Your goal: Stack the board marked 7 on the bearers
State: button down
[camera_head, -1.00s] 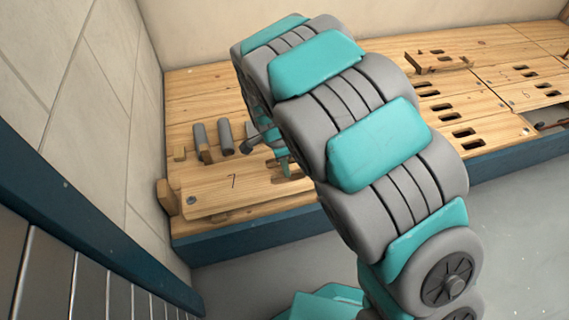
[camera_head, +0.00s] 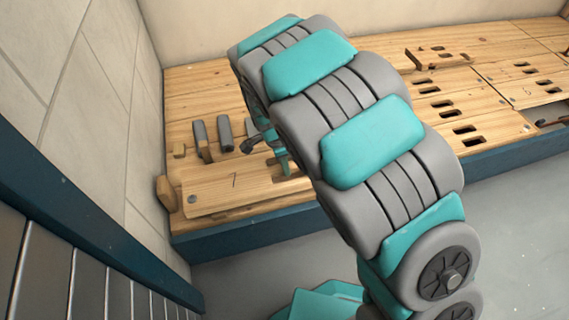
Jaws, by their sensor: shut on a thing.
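The board marked 7 (camera_head: 225,190) is a light wooden plank at the left front of the wooden deck. Its 7 faces up, and a hole shows near its left end. My gripper (camera_head: 281,168) is at the board's right part, shut on it, mostly hidden behind my grey and teal arm. The board's right end is hidden too. I cannot tell which pieces are the bearers, or whether the board touches what lies under it.
Short grey pipes (camera_head: 201,135) stand just behind the board, with small wooden blocks beside them. A wooden block (camera_head: 166,193) stands at the board's left end. Slotted boards (camera_head: 470,110) lie to the right, one near an opening. A blue edge (camera_head: 240,236) runs along the front.

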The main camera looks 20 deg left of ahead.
aim_at(280, 169)
jog(key=shift+f, duration=0.1)
jog(key=c, duration=0.6)
grip_release()
jog(key=shift+f, duration=0.1)
jog(key=r, duration=0.5)
jog(key=a+r+p, duration=0.1)
jog(key=r, duration=0.1)
jog(key=shift+s+r, duration=0.35)
jog(key=shift+r, duration=0.05)
jog(key=s+d+r+n+g, duration=0.1)
jog(key=s+d+r+n, duration=0.15)
jog(key=d+r, duration=0.45)
jog(key=s+d+r+n, duration=0.1)
jog(key=s+d+r, duration=0.2)
jog(key=d, duration=0.8)
jog(key=s+d+r+n+g+y, duration=0.15)
jog(key=s+d+n, duration=0.35)
jog(key=s, duration=0.5)
jog(key=s+d+r+n, duration=0.25)
jog(key=s+d, duration=0.45)
jog(key=s, duration=0.4)
notch_tip(280, 169, up, 11)
jog(key=p, duration=1.2)
jog(key=shift+n, duration=0.4)
